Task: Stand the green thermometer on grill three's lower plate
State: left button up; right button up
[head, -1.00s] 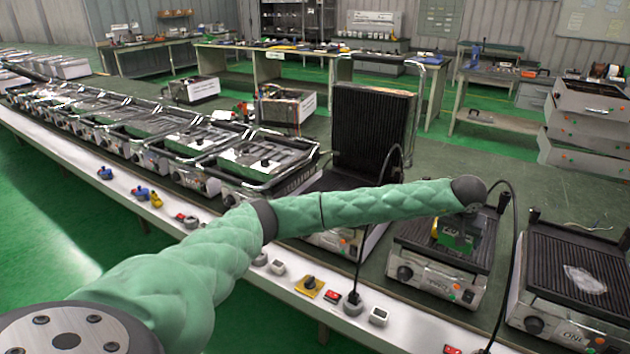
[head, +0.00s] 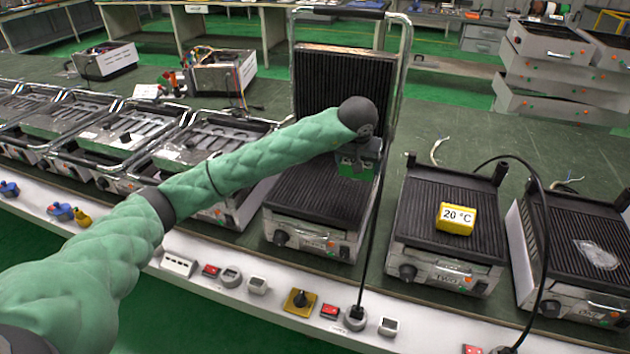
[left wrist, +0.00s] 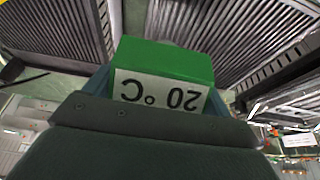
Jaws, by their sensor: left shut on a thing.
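Grill three, third from the right, stands with its ribbed upper plate (head: 340,82) raised. Its dark ribbed lower plate (head: 315,190) is bare. My left gripper (head: 360,158) is over the back right part of this plate, shut on the green thermometer (head: 350,172). In the left wrist view, the green thermometer (left wrist: 165,62) is between the fingers, its white 20 °C face toward the camera and upside down in the picture. Ribbed plates show beyond it. I cannot tell the exact gap to the lower plate. My right gripper is not in view.
A yellow 20 °C thermometer (head: 455,218) stands on the neighbouring grill's plate (head: 420,215). The rightmost grill (head: 570,235) carries a clear, crumpled item (head: 595,255). A black cable (head: 376,215) hangs across grill three's right side. More grills line the left.

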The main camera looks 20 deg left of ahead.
pick_arm(q)
jog(key=shift+s+a, duration=0.15)
jog(key=shift+a, duration=0.2)
jog(key=a+f+p, duration=0.1)
jog(key=a+f, duration=0.1)
jog(key=a, duration=0.1)
jog(key=a+f+p, duration=0.1)
jog(key=a+f, duration=0.1)
jog(key=a, duration=0.2)
jog(key=a+f+p, duration=0.2)
jog(key=a+f, duration=0.1)
jog(key=a, duration=0.1)
jog(key=shift+w+d+f+p, duration=0.1)
jog(key=shift+w+f+p, duration=0.1)
jog(key=shift+f+p, duration=0.2)
notch_tip(320, 180, down, 3)
jog(key=shift+f+p, duration=0.1)
jog(key=shift+p, duration=0.45)
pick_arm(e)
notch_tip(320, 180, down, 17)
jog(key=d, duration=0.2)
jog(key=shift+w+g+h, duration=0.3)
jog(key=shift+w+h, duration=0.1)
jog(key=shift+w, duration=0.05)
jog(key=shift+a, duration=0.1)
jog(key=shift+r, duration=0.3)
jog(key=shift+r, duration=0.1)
